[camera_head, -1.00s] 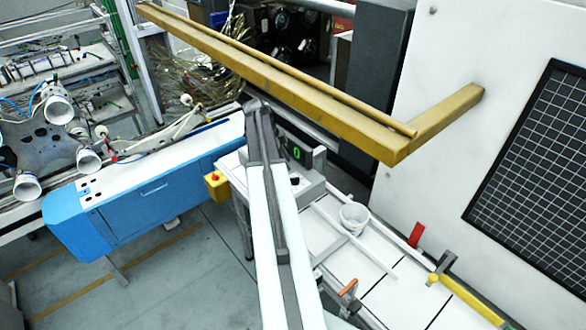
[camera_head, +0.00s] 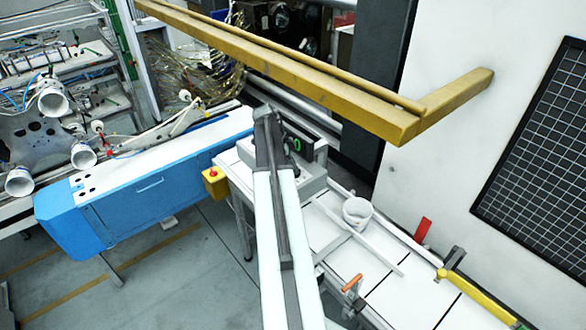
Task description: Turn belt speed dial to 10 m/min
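A control box (camera_head: 312,178) with a dark display panel (camera_head: 319,152) stands at the far end of a white work table, in the middle of the view. A green digit that looks like 0 (camera_head: 296,144) shows on the panel. The belt speed dial cannot be made out; my own arm covers the left part of the box. My arm rises from the bottom centre to just in front of the box. My gripper is not visible; it seems hidden behind the arm's upper end.
A yellow beam (camera_head: 290,80) crosses above. A blue cabinet (camera_head: 150,190) stands left.

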